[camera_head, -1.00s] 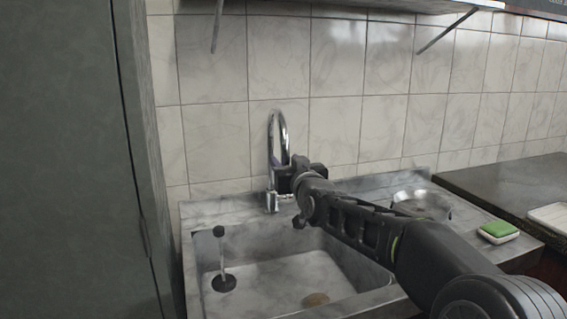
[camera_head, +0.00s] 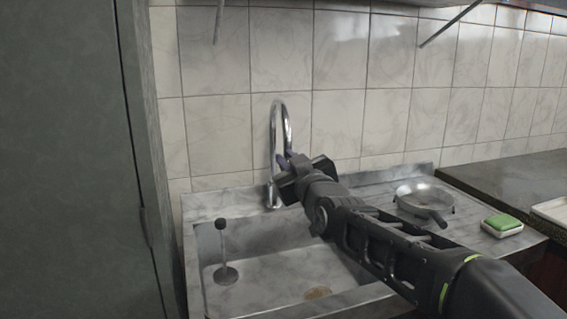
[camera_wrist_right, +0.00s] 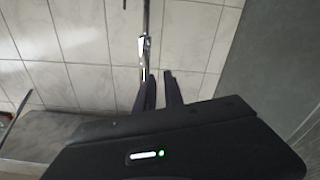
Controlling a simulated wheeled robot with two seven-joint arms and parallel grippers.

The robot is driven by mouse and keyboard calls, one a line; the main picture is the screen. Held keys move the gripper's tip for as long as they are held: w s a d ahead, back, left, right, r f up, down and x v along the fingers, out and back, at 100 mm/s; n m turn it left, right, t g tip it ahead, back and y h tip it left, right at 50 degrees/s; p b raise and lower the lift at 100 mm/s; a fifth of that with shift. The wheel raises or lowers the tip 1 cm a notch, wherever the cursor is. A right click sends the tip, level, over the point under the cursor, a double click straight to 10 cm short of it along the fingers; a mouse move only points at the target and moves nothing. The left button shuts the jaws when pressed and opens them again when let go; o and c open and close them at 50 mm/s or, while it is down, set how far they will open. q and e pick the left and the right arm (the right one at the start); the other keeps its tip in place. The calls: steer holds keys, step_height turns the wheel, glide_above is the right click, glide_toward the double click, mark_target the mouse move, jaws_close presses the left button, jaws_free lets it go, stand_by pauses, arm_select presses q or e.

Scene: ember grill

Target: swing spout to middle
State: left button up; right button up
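The chrome faucet with its tall arched spout (camera_head: 273,135) stands at the back of the sink (camera_head: 207,290), against the tiled wall. My right gripper (camera_head: 284,160) is right beside the spout in the head view and covers part of its lower right side. In the right wrist view the chrome faucet (camera_wrist_right: 142,48) rises just beyond the fingertips, by the left finger. The two dark fingers of my right gripper (camera_wrist_right: 160,75) are a little apart, with tile showing between them and nothing held. I cannot tell whether a finger touches the spout. My left gripper is not in view.
A metal pan (camera_head: 424,196) rests on the drainboard to the right of the sink. A green sponge (camera_head: 502,221) lies on a small dish near the counter edge. A tall grey cabinet (camera_head: 70,160) closes off the left side.

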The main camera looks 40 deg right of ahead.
steer(key=a+n, duration=0.1)
steer(key=n, duration=0.2)
steer(key=a+f+n, duration=0.1)
steer(key=n, duration=0.2)
steer(key=s+a+n, duration=0.1)
steer(key=n, duration=0.2)
steer(key=shift+s+f+y, duration=0.1)
steer(key=shift+f+y, duration=0.1)
steer(key=shift+y, duration=0.1)
jaws_close()
steer(key=n, duration=0.3)
steer(key=f+n, duration=0.1)
steer(key=n, duration=0.2)
steer(key=shift+a, duration=0.2)
steer(key=p+x, duration=0.2)
steer(key=x, duration=0.8)
steer(key=shift+s+d, duration=0.55)
steer(key=shift+d, duration=0.25)
steer(key=shift+s+d, duration=0.55)
steer(key=shift+d, duration=0.2)
steer(key=shift+f, duration=0.1)
